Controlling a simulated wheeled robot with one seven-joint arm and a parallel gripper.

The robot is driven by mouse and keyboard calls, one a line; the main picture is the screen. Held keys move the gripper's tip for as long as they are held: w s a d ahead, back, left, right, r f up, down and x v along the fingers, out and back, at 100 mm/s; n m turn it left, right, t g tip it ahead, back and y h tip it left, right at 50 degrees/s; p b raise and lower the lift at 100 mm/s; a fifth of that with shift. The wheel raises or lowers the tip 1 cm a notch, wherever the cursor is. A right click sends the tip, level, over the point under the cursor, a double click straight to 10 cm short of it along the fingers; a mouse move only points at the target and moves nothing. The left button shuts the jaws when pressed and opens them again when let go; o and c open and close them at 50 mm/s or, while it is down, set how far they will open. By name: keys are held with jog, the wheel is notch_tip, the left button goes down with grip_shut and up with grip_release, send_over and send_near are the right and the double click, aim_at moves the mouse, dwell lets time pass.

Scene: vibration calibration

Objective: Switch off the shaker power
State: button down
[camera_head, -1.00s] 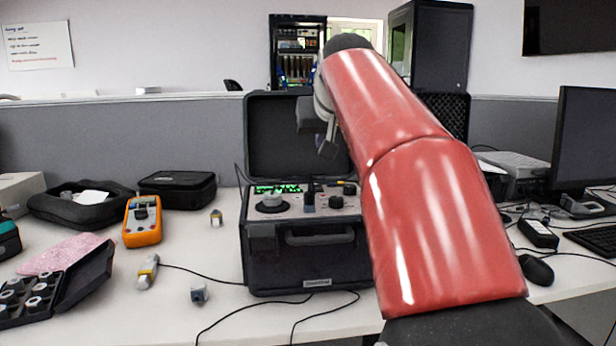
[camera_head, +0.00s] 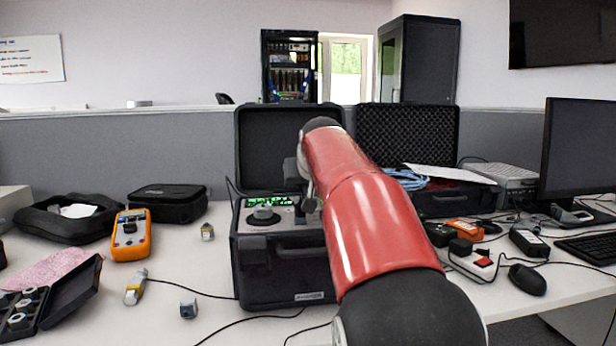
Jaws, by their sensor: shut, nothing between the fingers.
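The shaker (camera_head: 283,275) is a black case with its lid open, standing on the desk left of centre. Its top panel shows a green lit display (camera_head: 268,201) and a round shaker head (camera_head: 264,213). My gripper (camera_head: 309,205) is low over the right part of this panel, shut and empty, partly hidden by my red arm. I cannot tell whether its tips touch the panel. The right side of the panel is covered by my arm, and I cannot make out the power switch or its position.
An orange multimeter (camera_head: 131,235), a black pouch (camera_head: 168,203) and a small sensor (camera_head: 188,308) lie to the left. A second open case (camera_head: 407,132), a white block with a red switch (camera_head: 483,262), a mouse (camera_head: 527,279) and a monitor (camera_head: 580,160) are right. Cables cross the desk front.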

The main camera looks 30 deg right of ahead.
jog(key=shift+f, duration=0.2)
jog(key=shift+w+f, duration=0.1)
jog(key=shift+f, duration=0.1)
jog(key=shift+w, duration=0.1)
dwell(0.3)
jog(key=shift+w+d+r+p, duration=0.2)
jog(key=shift+w+r+p, duration=0.15)
jog(key=shift+w+p, duration=0.35)
jog(key=shift+s, duration=0.1)
